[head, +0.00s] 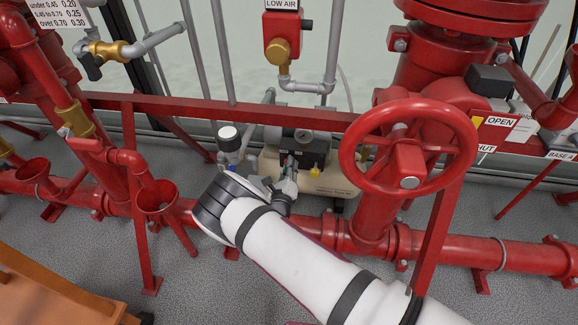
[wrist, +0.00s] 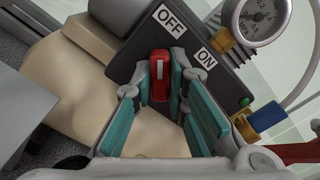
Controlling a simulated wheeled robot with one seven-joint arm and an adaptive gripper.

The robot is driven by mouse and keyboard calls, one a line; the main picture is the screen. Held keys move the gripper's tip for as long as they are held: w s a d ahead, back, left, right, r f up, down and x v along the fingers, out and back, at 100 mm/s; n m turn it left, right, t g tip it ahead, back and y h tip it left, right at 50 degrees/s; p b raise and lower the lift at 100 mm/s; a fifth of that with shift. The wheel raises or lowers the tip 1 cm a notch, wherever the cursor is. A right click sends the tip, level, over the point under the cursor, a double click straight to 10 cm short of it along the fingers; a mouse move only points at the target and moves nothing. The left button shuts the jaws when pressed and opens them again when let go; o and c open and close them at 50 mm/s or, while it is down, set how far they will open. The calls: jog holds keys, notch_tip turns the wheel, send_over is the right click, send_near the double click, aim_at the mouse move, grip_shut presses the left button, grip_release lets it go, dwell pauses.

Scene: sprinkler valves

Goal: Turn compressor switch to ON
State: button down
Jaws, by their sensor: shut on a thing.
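The compressor (head: 325,182) is a beige tank with a black switch box, behind the red pipework in the head view. In the wrist view the black switch box (wrist: 222,84) carries an OFF label (wrist: 169,20) and an ON label (wrist: 206,59). The red switch (wrist: 160,84) has a white line and sits below the labels. My gripper (wrist: 161,72) is shut on the red switch, one teal-padded finger on each side. In the head view my gripper (head: 283,178) reaches the front of the box. The switch is hidden there, and its exact setting is hard to tell.
A pressure gauge (wrist: 254,17) and a brass and blue fitting (wrist: 250,124) are beside the box. A large red handwheel (head: 408,150) stands right of the compressor. A red rail (head: 215,108) crosses behind my arm, and a red pipe (head: 465,250) runs low across the room.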

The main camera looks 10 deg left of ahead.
jog(key=shift+d+f+m+p, duration=0.15)
jog(key=shift+m+p, duration=1.9)
jog(key=shift+m, duration=2.25)
jog(key=shift+d+r+m+p, duration=0.1)
jog(key=shift+m+p, duration=1.9)
jog(key=shift+m, duration=2.3)
jog(key=c, duration=1.6)
grip_release()
jog(key=s, duration=1.2)
jog(key=shift+a, duration=0.2)
